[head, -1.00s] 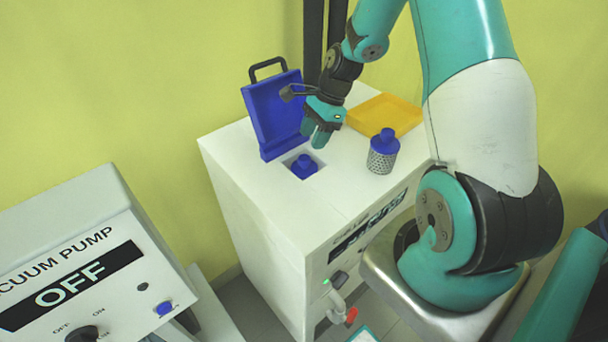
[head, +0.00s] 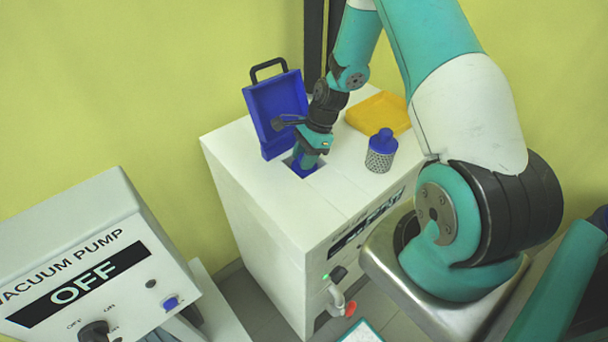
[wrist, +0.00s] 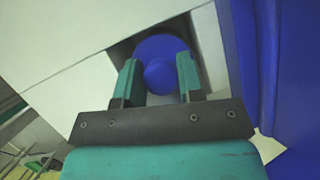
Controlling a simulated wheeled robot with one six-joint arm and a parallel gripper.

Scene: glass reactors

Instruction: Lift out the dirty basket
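The basket in the machine's square opening shows as a round blue top with a knob (wrist: 160,76) in the wrist view. Its body is hidden inside the opening. My gripper (head: 304,168) points down into the opening in the head view. In the wrist view, my gripper's two teal fingers (wrist: 159,82) are apart, one on each side of the knob, with a gap visible on both sides. A second basket (head: 381,151), a perforated grey cylinder with a blue top, stands on the machine top to the right of the opening.
The blue lid (head: 277,112) stands open behind the opening, close to my gripper. A yellow tray (head: 379,112) lies at the back right of the white machine top (head: 250,165). The vacuum pump box (head: 85,262), reading OFF, is at the lower left.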

